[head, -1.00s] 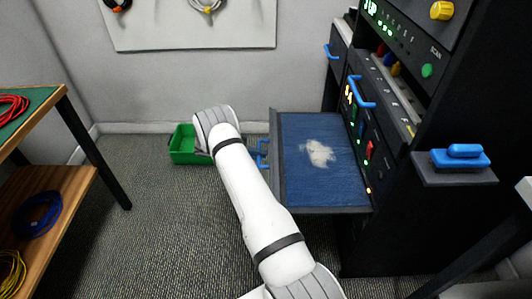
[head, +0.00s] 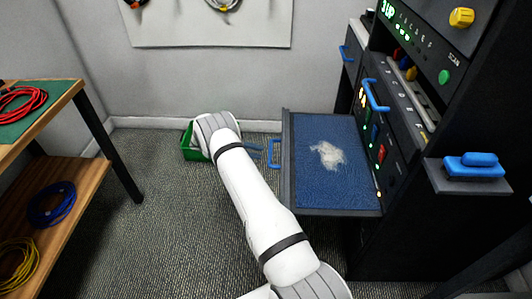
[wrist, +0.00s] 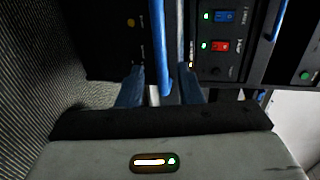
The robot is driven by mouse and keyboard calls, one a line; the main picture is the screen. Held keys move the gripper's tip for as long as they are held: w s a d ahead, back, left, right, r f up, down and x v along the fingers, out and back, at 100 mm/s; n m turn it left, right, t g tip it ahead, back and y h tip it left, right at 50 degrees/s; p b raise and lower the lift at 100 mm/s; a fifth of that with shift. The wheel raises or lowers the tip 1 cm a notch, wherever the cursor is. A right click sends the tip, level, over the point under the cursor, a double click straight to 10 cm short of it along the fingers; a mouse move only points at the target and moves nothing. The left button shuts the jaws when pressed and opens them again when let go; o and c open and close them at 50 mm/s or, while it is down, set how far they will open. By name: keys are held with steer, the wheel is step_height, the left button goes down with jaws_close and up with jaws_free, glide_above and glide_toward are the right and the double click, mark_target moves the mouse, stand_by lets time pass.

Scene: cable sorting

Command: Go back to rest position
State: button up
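My white arm reaches forward over the floor in the head view. My gripper (wrist: 160,90) shows in the wrist view as two blue fingers set apart, with a gap between them. A blue bar handle (wrist: 164,45) appears in line with that gap; I see no finger pressed on it. In the head view my wrist hides most of the gripper, and only a blue bit shows left of the blue handle (head: 273,153) of the pulled-out drawer (head: 288,185).
The drawer has a blue bottom with a pale fluffy clump (head: 327,155). The black equipment rack (head: 410,215) stands right. A green bin (head: 190,150) is partly behind my wrist. A wooden shelf table (head: 75,185) with red, blue and yellow cables stands left. Carpet between is clear.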

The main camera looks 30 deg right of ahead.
steer(key=shift+v, duration=0.85)
steer(key=s+a+r+m+t+y+p, duration=0.1)
steer(key=s+a+r+m+y+p, duration=0.2)
steer(key=r, duration=0.8)
steer(key=s+r+m+t+y+p, duration=0.1)
steer(key=s+r+m+y+p, duration=0.2)
steer(key=r+m, duration=0.5)
steer(key=s+a+r+m+t+y+p, duration=0.15)
steer(key=s+r+p, duration=0.3)
steer(key=r, duration=0.85)
steer(key=s+a+r+m+t+y+p, duration=0.3)
steer(key=s+a+r+m+p, duration=0.2)
steer(key=s+r+m, duration=0.3)
steer(key=s+a+r+m+t+y+p, duration=0.3)
steer(key=s+r+m+p, duration=0.4)
steer(key=s, duration=0.8)
step_height(320, 180, up, 4)
steer(key=shift+s+a+r+m+t, duration=0.15)
steer(key=shift+a+m+t, duration=0.3)
steer(key=shift+a+m, duration=0.65)
steer(key=shift+d, duration=0.2)
